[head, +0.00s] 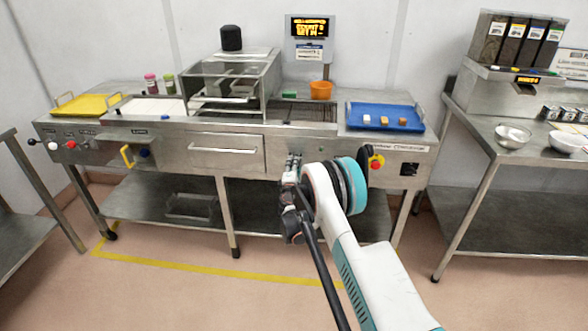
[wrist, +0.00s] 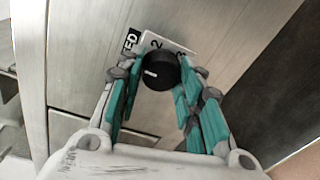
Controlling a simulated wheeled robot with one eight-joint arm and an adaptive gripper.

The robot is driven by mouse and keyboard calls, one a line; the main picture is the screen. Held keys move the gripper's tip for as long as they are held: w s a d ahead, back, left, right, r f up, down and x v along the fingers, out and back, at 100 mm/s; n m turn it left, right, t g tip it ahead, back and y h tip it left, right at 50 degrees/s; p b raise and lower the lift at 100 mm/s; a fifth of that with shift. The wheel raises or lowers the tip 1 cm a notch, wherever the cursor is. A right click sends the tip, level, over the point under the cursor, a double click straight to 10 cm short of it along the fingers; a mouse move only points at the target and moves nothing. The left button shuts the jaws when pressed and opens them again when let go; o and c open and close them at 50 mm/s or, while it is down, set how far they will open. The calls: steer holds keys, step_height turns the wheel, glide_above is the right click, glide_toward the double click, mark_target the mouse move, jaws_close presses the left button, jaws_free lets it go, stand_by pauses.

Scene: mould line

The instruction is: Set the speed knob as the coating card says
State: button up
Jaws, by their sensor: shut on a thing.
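The speed knob (wrist: 160,71) is a round black dial on the steel front panel in the wrist view. Its white pointer mark faces left. A white scale plate (wrist: 157,42) behind it shows a 2 and part of another figure; a black label ending in "ED" is partly hidden. My gripper (wrist: 161,76) has its teal fingers on both sides of the knob, shut on it. In the head view my gripper (head: 292,166) is at the front of the machine, hiding the knob. A small white card (head: 310,52) hangs below the lit display; its text is too small to read.
The display (head: 310,27) has blurred yellow text. A red stop button (head: 376,162) is right of my wrist. A side bench (head: 487,140) stands right.

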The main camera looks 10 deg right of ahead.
steer(key=shift+a, duration=0.1)
steer(key=o, duration=1.1)
steer(key=shift+c, duration=0.2)
steer(key=v, duration=1.2)
